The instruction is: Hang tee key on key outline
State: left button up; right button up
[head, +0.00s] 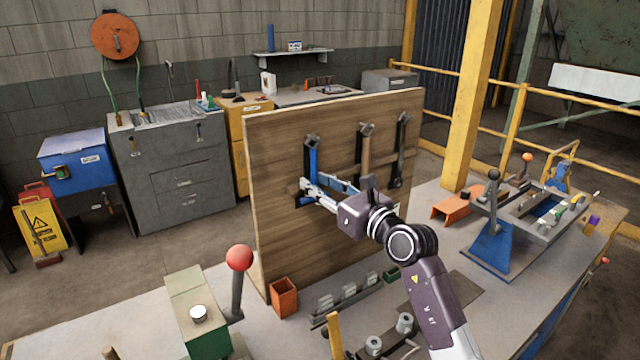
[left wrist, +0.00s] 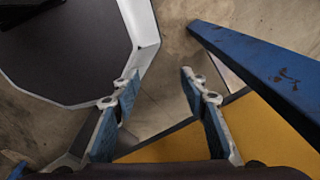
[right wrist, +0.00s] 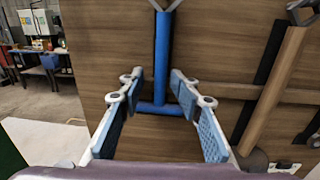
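The blue tee key (head: 313,161) hangs upside down at the left of the wooden board, its crossbar at the bottom. In the right wrist view the tee key (right wrist: 163,60) reaches up to a metal hook (right wrist: 165,4). A dark painted outline (head: 305,160) shows beside the shaft; the rest is hidden behind the key. My right gripper (head: 322,188) is at the lower end of the key. In its wrist view, the right gripper (right wrist: 157,82) is open, with a finger on either side of the shaft and crossbar. My left gripper (left wrist: 158,82) is open and empty.
A wooden-handled hammer (head: 363,150) and a dark wrench (head: 401,150) hang to the right on the board (head: 285,240). A red-knobbed lever (head: 238,275) and an orange bin (head: 284,297) stand in front. A blue beam (left wrist: 265,65) is near my left gripper.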

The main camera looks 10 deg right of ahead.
jog(key=shift+s+d+f, duration=0.1)
jog(key=shift+s+d, duration=0.25)
jog(key=shift+s, duration=0.2)
jog(key=v, duration=1)
jog(key=shift+s, duration=0.4)
